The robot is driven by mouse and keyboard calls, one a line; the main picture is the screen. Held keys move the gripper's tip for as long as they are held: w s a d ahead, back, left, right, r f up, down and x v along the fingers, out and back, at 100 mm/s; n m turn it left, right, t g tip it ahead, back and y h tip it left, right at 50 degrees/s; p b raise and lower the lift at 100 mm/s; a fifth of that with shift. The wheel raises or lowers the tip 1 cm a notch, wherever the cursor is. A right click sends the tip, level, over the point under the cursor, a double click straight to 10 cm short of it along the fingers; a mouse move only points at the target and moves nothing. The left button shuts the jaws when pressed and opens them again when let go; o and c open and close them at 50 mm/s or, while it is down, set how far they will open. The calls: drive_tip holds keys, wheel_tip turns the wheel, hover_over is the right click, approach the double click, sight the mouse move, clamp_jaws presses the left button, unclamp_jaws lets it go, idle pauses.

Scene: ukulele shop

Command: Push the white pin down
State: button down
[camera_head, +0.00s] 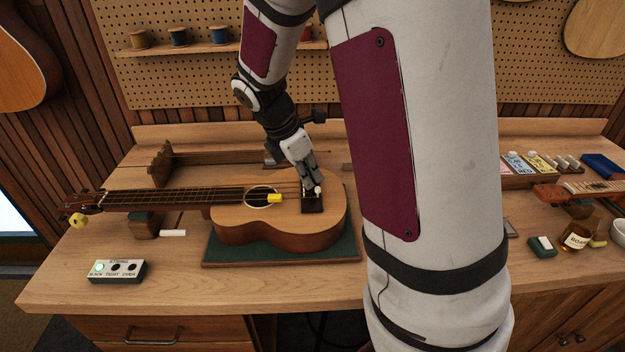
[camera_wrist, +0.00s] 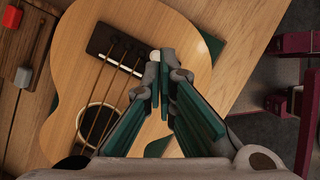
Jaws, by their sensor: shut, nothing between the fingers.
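A ukulele (camera_head: 232,216) lies on its back on the bench, its neck pointing left. Its dark bridge (camera_head: 313,206) is at the right of the body and also shows in the wrist view (camera_wrist: 98,40). The white pin (camera_head: 318,190) stands at the bridge; its round white head (camera_wrist: 155,56) shows right at my fingertips in the wrist view. My gripper (camera_head: 311,184) is shut and empty, pointing down over the bridge, and also shows in the wrist view (camera_wrist: 165,57). The fingertips are beside or touching the pin head; I cannot tell which. The pin's lower part is hidden.
A green mat (camera_head: 282,254) lies under the body. A small box (camera_head: 117,271) with a green light, seemingly at "slack", stands at front left.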

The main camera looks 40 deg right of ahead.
sight(320, 201)
drive_tip(key=shift+x, duration=1.15)
drive_tip(key=shift+f, duration=1.2)
drive_tip(key=shift+s, duration=0.1)
drive_tip(key=shift+a+r+p, duration=0.2)
drive_tip(key=shift+r+p, duration=0.1)
drive_tip(key=shift+r, duration=0.05)
drive_tip(key=p+v, duration=0.2)
drive_tip(key=v, duration=1)
drive_tip(key=s+a+r+m+t+y, duration=0.2)
drive_tip(key=s+a+r+m, duration=0.3)
drive_tip(key=s+m, duration=0.3)
drive_tip(key=s+a+r+m+t+y, duration=0.2)
drive_tip(key=s+a+r+m+t, duration=0.2)
drive_tip(key=s+m, duration=0.4)
drive_tip(key=shift+s+a+r+m+y, duration=0.3)
drive_tip(key=shift+s+a+r, duration=0.25)
drive_tip(key=shift+s+a, duration=0.45)
